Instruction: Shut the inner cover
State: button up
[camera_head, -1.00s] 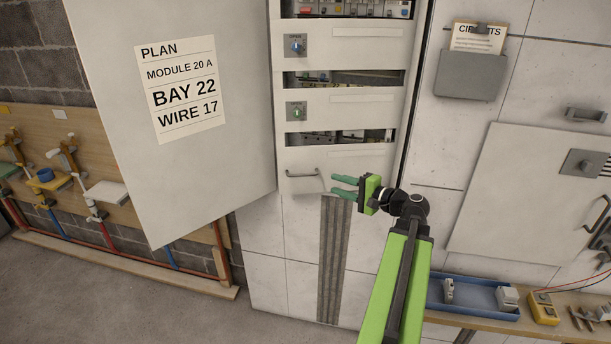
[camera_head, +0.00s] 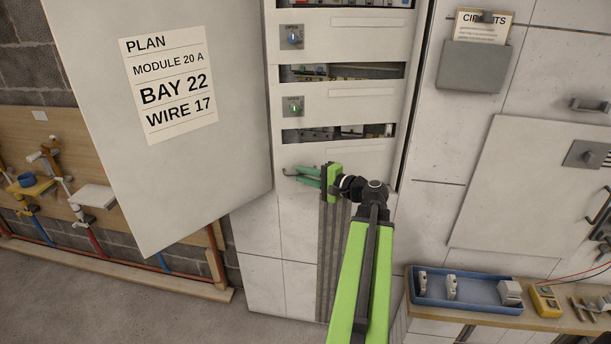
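My gripper's two teal fingers point left at the handle and are apart, one above the other. The fingertips overlap the handle in view; I cannot tell whether they touch it.
The large outer door (camera_head: 165,190) with the plan label stands open at left. A grey pocket (camera_head: 474,66) and a closed grey panel (camera_head: 535,190) are at right. A bench with a blue tray (camera_head: 465,305) and a yellow meter (camera_head: 544,301) is at lower right.

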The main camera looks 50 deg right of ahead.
jog(key=shift+d, duration=0.1)
grip_shut()
jog(key=shift+s+d, duration=0.1)
dwell(0.9)
